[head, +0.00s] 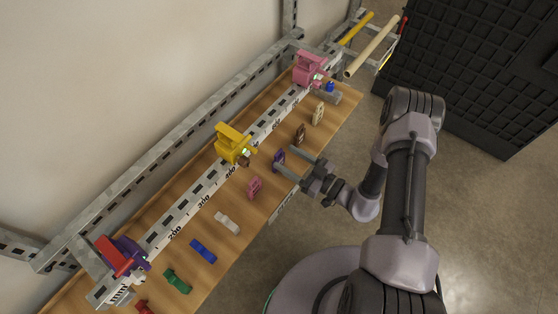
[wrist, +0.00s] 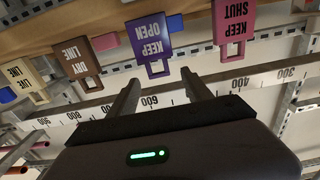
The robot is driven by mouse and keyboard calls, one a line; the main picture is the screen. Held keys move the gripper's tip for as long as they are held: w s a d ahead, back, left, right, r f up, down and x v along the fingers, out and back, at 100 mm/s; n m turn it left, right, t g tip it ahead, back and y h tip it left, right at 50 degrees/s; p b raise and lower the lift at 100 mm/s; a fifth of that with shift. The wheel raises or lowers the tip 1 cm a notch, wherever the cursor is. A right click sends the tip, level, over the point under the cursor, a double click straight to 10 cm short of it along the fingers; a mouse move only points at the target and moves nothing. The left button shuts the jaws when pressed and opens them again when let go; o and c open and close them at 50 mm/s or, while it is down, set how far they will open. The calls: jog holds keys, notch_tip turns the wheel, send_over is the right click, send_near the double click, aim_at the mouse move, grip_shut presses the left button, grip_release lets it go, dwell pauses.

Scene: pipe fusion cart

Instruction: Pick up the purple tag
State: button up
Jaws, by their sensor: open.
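The purple tag (head: 279,160) is on the wooden board, between a brown tag and a pink tag. In the wrist view the purple tag (wrist: 150,42) shows upside down with the words "KEEP OPEN" and a loop at its end. My gripper (head: 286,160) is open, with its two fingers reaching toward the board on either side of the purple tag in the head view. In the wrist view my gripper (wrist: 160,85) has its fingers apart, with the tag's loop beyond and between their tips. I cannot tell whether they touch it.
The pink tag (wrist: 233,25) reads "KEEP SHUT" and the brown tag (wrist: 77,55) is on the other side. A ruled metal rail (head: 190,215) carries yellow (head: 233,144), pink (head: 308,70) and purple-red (head: 120,255) clamps. White, blue and green tags lie nearer. A dark rack (head: 480,70) stands right.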

aim_at(277, 153)
jog(key=shift+x, duration=1.05)
jog(key=b+x, duration=0.1)
jog(key=x, duration=0.1)
jog(key=b+x, duration=0.1)
jog(key=x, duration=0.1)
jog(key=shift+w+a+f, duration=0.25)
jog(key=shift+a, duration=0.05)
jog(key=shift+w+a+r, duration=0.1)
jog(key=shift+w+a, duration=0.05)
grip_shut()
